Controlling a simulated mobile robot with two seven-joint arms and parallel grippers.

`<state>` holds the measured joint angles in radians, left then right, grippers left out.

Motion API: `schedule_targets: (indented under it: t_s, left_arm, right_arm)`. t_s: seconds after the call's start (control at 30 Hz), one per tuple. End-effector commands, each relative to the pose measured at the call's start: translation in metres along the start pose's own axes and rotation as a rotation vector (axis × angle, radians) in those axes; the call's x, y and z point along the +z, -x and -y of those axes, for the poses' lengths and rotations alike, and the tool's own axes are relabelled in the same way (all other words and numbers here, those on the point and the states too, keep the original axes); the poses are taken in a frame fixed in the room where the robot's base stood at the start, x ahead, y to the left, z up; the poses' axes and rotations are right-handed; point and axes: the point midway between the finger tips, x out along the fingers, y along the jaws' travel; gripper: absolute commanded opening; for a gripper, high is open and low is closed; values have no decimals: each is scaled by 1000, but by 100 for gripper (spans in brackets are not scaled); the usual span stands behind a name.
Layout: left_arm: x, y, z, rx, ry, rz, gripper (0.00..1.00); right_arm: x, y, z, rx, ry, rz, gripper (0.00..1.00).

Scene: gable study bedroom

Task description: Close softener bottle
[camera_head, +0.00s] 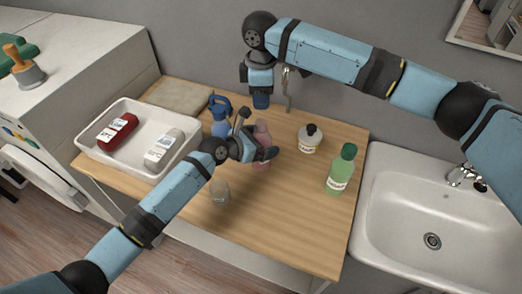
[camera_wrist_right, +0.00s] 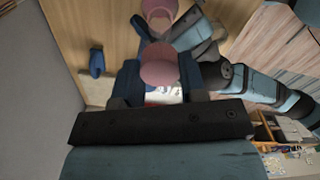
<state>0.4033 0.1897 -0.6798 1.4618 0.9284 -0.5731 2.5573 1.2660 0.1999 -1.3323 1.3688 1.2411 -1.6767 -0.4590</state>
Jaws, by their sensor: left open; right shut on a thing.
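The pink softener bottle (camera_head: 262,131) stands upright on the wooden table, near its middle. My left gripper (camera_head: 258,153) is open at the bottle's side, its dark fingers partly covering the body. My right gripper (camera_head: 262,103) points down just behind and above the bottle. In the right wrist view, a rounded pink piece, seemingly the cap (camera_wrist_right: 160,64), sits between its shut fingers. Beyond it, the pink bottle (camera_wrist_right: 158,10) shows beside my left gripper's grey fingers. The head view does not show the held piece clearly, and the bottle's mouth is hard to make out.
A blue spray bottle (camera_head: 220,126) stands left of the softener. A black-capped bottle (camera_head: 308,144) and a green bottle (camera_head: 338,180) stand right. A clear cup (camera_head: 219,192) is in front. A white tray (camera_head: 89,151) holds two bottles. A sink (camera_head: 405,200) adjoins the table.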

Motion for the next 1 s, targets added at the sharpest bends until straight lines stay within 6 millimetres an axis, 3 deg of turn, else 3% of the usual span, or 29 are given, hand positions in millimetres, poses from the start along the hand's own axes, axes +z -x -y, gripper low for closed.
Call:
schedule_targets:
  t_s: [0.07, 0.37, 0.53, 0.83, 1.0]
  left_arm:
    - [0, 0, 0, 0, 0, 0, 94]
    - [0, 0, 0, 0, 0, 0, 25]
    - [0, 0, 0, 0, 0, 0, 24]
    - [0, 0, 0, 0, 0, 0, 24]
    - [0, 0, 0, 0, -1, 0, 24]
  right_arm:
    - [0, 0, 0, 0, 0, 0, 17]
    - [0, 0, 0, 0, 0, 0, 17]
    - [0, -6, 0, -1, -1, 0, 17]
    - [0, -47, 1, -2, 0, 0, 17]
    - [0, -50, 0, 1, 0, 0, 17]
